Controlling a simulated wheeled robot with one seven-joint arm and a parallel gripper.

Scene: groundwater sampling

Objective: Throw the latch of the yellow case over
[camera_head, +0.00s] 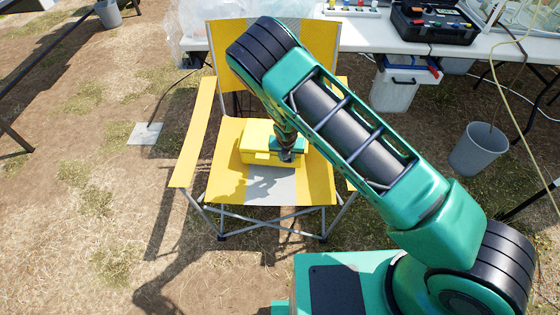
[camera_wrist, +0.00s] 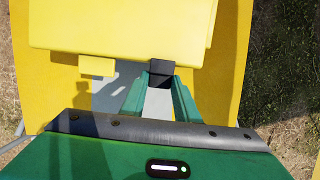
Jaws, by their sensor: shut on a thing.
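The yellow case (camera_head: 255,142) lies on the seat of a yellow and grey folding chair. In the wrist view the case (camera_wrist: 120,28) fills the top, its front edge facing my gripper. A small dark piece (camera_wrist: 160,70) at that edge appears to be the latch. My gripper (camera_wrist: 160,84) is shut on it, its green fingers on both sides. A small yellow tab (camera_wrist: 97,66) sticks out of the same edge to the left, untouched. In the head view my gripper (camera_head: 287,154) is at the case's near right side, and my arm hides part of the case.
The folding chair (camera_head: 197,135) has raised armrests on both sides and a backrest behind the case. A white table (camera_head: 380,38) with a black toolbox (camera_head: 435,22) stands behind it. A grey bucket (camera_head: 478,150) stands on the right. The ground at left is mostly clear.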

